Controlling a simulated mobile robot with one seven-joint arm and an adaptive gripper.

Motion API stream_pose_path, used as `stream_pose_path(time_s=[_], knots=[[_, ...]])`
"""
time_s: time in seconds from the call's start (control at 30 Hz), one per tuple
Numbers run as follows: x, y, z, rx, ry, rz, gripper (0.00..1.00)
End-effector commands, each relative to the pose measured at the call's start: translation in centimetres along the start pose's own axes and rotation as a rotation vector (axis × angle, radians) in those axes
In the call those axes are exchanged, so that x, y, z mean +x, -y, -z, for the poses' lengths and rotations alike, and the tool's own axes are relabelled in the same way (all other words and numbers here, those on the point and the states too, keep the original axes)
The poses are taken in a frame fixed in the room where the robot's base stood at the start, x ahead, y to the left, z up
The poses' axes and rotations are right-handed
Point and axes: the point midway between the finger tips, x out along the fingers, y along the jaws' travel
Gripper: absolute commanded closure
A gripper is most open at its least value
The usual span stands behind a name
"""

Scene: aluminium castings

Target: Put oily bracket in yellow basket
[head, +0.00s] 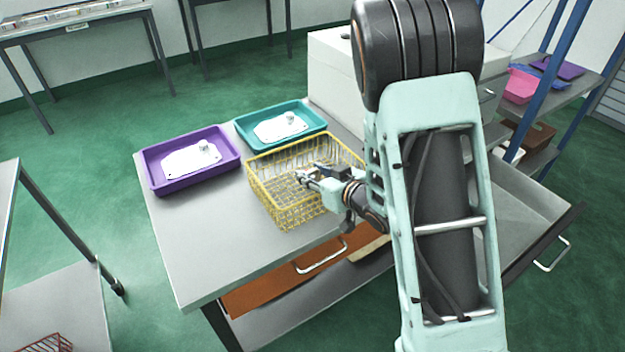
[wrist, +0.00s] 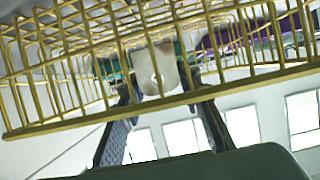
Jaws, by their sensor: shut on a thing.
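The yellow wire basket (head: 290,217) stands on the grey table, and its wires cross the upper part of the wrist view (wrist: 60,122). My gripper (head: 308,180) is at the basket, within its outline in the head view. In the wrist view my two fingers (wrist: 160,85) are shut on a pale grey bracket (wrist: 157,68) with a small dark hole, partly behind the wires. I cannot tell if the bracket touches the basket, nor whether it is oily. In the head view the held bracket is not clear.
A purple tray (head: 155,174) and a teal tray (head: 259,144) stand behind the basket, each with a white sheet and a small pale part. A white box (head: 330,75) is at the table's back. The table's front left (head: 195,250) is clear. An open drawer (head: 530,205) juts out right.

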Motion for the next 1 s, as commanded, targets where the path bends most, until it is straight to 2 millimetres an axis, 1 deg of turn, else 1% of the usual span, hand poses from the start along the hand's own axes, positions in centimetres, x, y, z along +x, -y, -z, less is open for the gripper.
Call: stream_pose_path(time_s=[0.03,0.27,0.83,0.87,1.0], knots=[[0.2,0.0,-0.3,-0.001,-0.002,0.0,0.93],[0.1,0.0,-0.2,-0.001,-0.002,0.0,0.93],[0.5,0.0,-1.8,0.001,0.009,0.0,0.93],[0.5,0.0,-1.9,0.001,0.011,0.0,0.66],[0.5,0.1,-2.1,0.001,0.016,0.001,0.51]])
